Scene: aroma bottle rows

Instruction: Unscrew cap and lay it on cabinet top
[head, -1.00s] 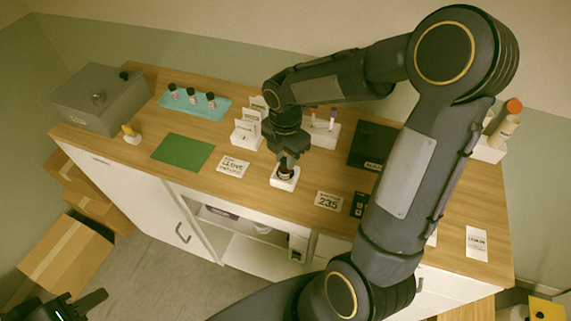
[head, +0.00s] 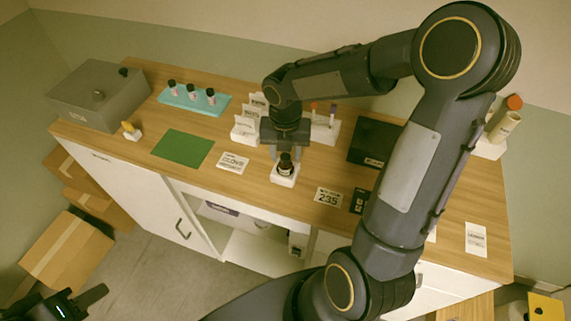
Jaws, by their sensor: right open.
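A small dark bottle (head: 285,164) stands upright in a white square holder (head: 284,181) near the front edge of the cabinet top (head: 235,191). Its top looks dark; I cannot tell whether that is the cap. My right gripper (head: 287,153) points down just above and behind the bottle. Its fingers are spread around the bottle's top, and I see no contact. My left gripper (head: 90,300) is at the lower left corner, low beside the cabinet and far from the bottle; its two fingers are apart.
A teal tray (head: 188,103) with several small bottles, a grey box (head: 98,96) and a green mat (head: 183,148) are on the left. Cards (head: 233,163) lie near the holder. A black panel (head: 373,144) lies at right. Open cabinet shelves are below.

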